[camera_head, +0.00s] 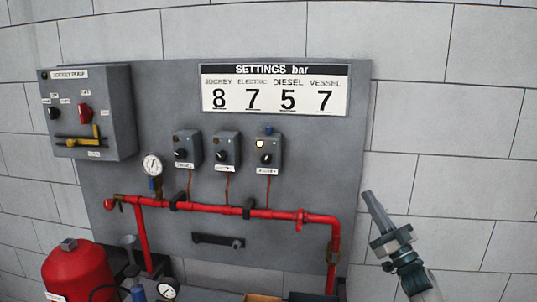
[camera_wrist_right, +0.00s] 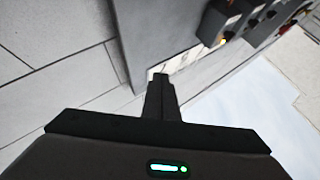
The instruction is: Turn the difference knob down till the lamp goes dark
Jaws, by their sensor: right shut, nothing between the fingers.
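Three small grey switch boxes hang in a row on the grey panel, each with a black knob and a white label too small to read surely. I cannot tell from the label which knob is the difference knob. My right gripper (camera_head: 368,195) is shut and empty, to the right of the panel, apart from the boxes. Its shut fingers (camera_wrist_right: 160,78) also show in the wrist view. My left gripper is not in view.
The grey panel (camera_head: 330,150) carries a settings sign (camera_head: 275,90) reading 8, 7, 5, 7. A control box (camera_head: 110,110) sits at upper left. Red pipes (camera_head: 225,211) run below the switch boxes, with a gauge (camera_head: 153,165). A red tank (camera_head: 78,275) stands at lower left.

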